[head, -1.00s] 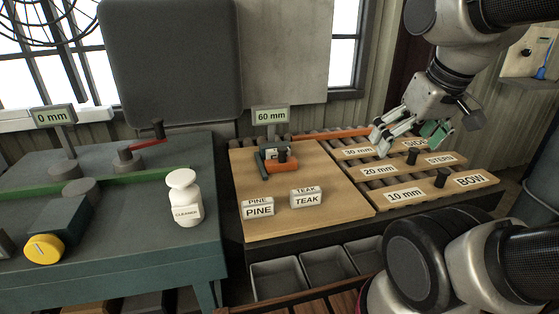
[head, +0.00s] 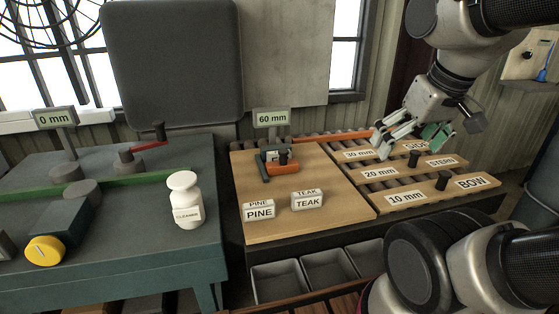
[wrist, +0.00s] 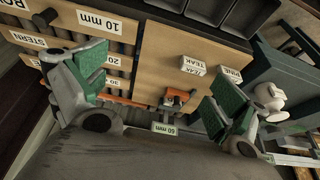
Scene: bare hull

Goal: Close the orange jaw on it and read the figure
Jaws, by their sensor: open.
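The orange jaw (head: 283,168) is part of a small clamp-like gauge with a dark knob, standing near the back of the wooden board. A display (head: 271,118) behind it reads 60 mm. I cannot tell whether anything sits between its jaws. The orange jaw also shows in the wrist view (wrist: 172,101), below the middle, between my fingers. My gripper (head: 412,142) is open and empty, to the right of the jaw, above the labelled slats. In the wrist view, my gripper (wrist: 155,98) has its green-padded fingers wide apart.
PINE (head: 259,211) and TEAK (head: 307,200) blocks stand on the front of the board (head: 285,228). Slats marked 30 mm, 20 mm (head: 380,172) and 10 mm, with dark pegs, lie right. A white bottle (head: 185,198) and a 0 mm display (head: 55,117) are on the left bench.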

